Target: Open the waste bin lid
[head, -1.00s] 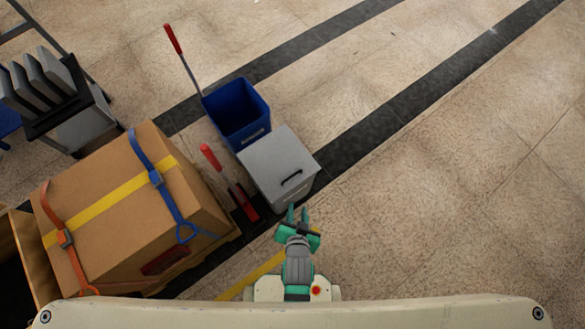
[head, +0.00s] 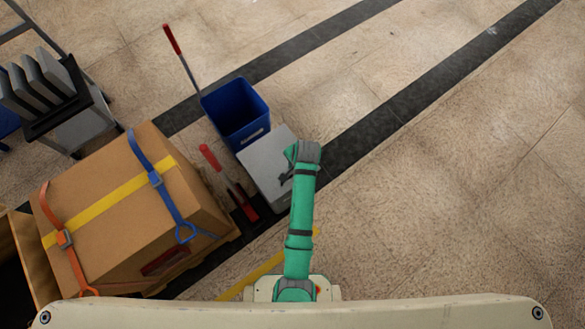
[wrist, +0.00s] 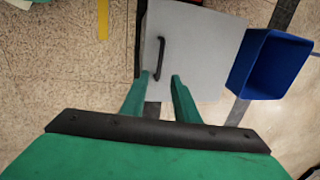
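The waste bin is a grey box with a flat grey lid (head: 262,158) that lies shut. It also shows in the wrist view (wrist: 205,50), with a black bar handle (wrist: 160,58) near one edge of the lid. My gripper (wrist: 160,85) has its two green fingers apart, with the near end of the handle just beyond and between the tips. The fingers do not visibly grip the handle. In the head view my gripper (head: 285,178) is over the right part of the lid, and my arm hides the handle and the bin's right side.
A blue open bin (head: 236,112) stands right behind the waste bin, with a red-handled tool (head: 172,40) by it. Another red-handled tool (head: 210,156) stands to the left. A large strapped cardboard box (head: 130,205) is at the left. The floor to the right is clear.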

